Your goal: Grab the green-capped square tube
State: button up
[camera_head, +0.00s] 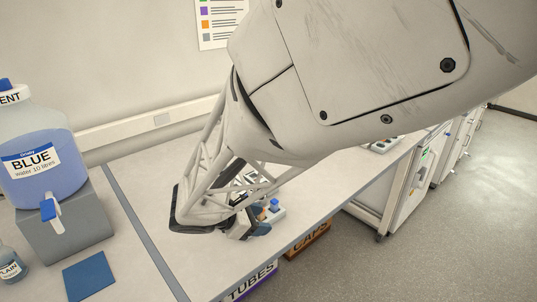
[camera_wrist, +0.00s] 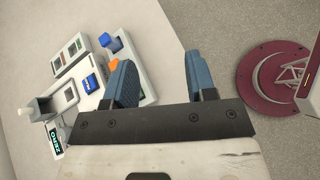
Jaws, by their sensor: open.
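I make out no green-capped square tube in either view. In the wrist view, my gripper (camera_wrist: 159,62) is open, its two blue fingers apart with nothing between them. The left finger overlaps a pale tray (camera_wrist: 149,98) holding a blue-capped piece (camera_wrist: 110,43) and an orange piece (camera_wrist: 114,63) beside the finger. In the head view, my gripper (camera_head: 250,228) is low over the bench's front edge, mostly hidden by my arm. A blue cap (camera_head: 274,204) shows just beyond it.
A unit marked ZERO (camera_wrist: 56,140) and a grey-framed block (camera_wrist: 70,53) stand left of the tray. A BLUE water jug (camera_head: 42,165) on a grey stand is at far left. TUBES (camera_head: 250,286) and CAPS (camera_head: 308,242) crates sit below the bench edge.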

jog(key=a+f+n+t, duration=0.1)
jog(key=a+n, duration=0.1)
jog(key=a, duration=0.1)
jog(key=a+f+n+t, duration=0.1)
jog(key=a, duration=0.3)
jog(key=a+f+n+t, duration=0.1)
jog(key=a+n+t, duration=0.1)
jog(key=a, duration=0.1)
jog(key=shift+w+a+f+n, duration=0.15)
jog(key=shift+a+f+n, duration=0.15)
jog(key=shift+a, duration=0.1)
jog(key=shift+w+d, duration=0.1)
jog(key=shift+x, duration=1.2)
jog(key=shift+w, duration=0.1)
jog(key=shift+x, duration=2.55)
grip_shut()
